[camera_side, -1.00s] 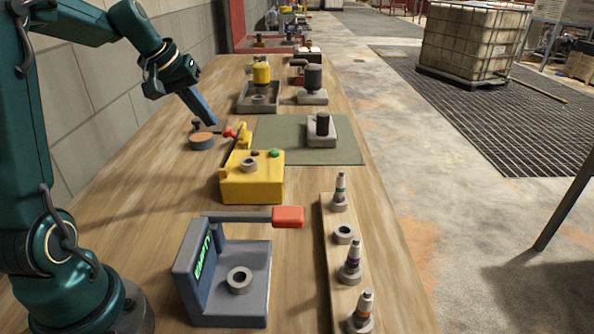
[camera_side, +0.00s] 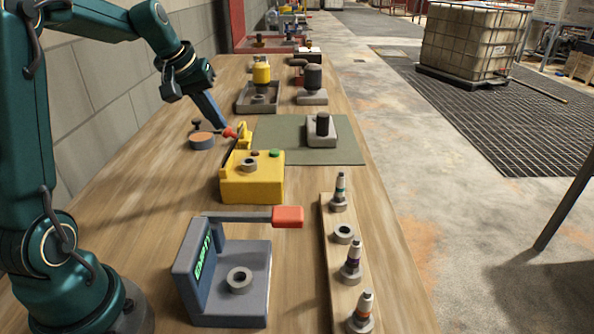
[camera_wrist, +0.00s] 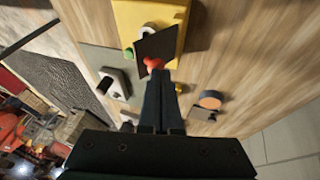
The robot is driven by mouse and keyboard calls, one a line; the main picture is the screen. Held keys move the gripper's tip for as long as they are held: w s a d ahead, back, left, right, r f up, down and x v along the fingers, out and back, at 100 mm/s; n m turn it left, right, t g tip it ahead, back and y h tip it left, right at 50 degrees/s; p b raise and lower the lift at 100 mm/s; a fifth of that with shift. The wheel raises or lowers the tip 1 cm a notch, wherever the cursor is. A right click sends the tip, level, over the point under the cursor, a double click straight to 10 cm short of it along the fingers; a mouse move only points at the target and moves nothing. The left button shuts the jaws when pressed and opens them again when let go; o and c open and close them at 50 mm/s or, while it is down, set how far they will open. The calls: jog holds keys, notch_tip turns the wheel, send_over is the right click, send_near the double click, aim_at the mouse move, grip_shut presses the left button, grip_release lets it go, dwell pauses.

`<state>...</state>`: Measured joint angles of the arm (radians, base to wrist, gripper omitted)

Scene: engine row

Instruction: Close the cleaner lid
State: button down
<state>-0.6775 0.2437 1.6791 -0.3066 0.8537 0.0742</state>
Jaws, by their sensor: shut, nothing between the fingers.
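The cleaner is a yellow box (camera_side: 252,186) in the middle of the bench, with a round socket and a green button (camera_side: 275,153) on top. Its dark lid (camera_side: 231,153) stands open, raised on the left side. A red knob (camera_side: 229,132) sticks out from the lid. The wrist view shows the lid (camera_wrist: 155,45) as a dark plate over part of the yellow box (camera_wrist: 128,14), with the red knob (camera_wrist: 153,63). My gripper (camera_side: 222,125) is shut and empty, its tips at the knob; I cannot tell whether they touch.
A round orange-topped tin (camera_side: 202,141) stands just left of the cleaner. A green mat (camera_side: 275,130) with a grey block (camera_side: 321,130) lies behind it. In front stand a grey fixture (camera_side: 255,265) with a red-handled arm and a wooden rack (camera_side: 328,220) of small parts.

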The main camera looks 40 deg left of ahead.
jog(key=shift+w+d, duration=0.2)
jog(key=shift+w+d+f+m+g+y, duration=0.1)
jog(key=shift+w+d+m+g+y, duration=0.3)
jog(key=shift+w+d+g+y, duration=0.55)
jog(key=shift+w+d+f+g+y, duration=0.4)
jog(key=shift+w+d+g+y, duration=0.3)
jog(key=shift+g+y, duration=0.25)
jog(key=shift+w+d+f, duration=1.3)
jog(key=shift+f, duration=0.25)
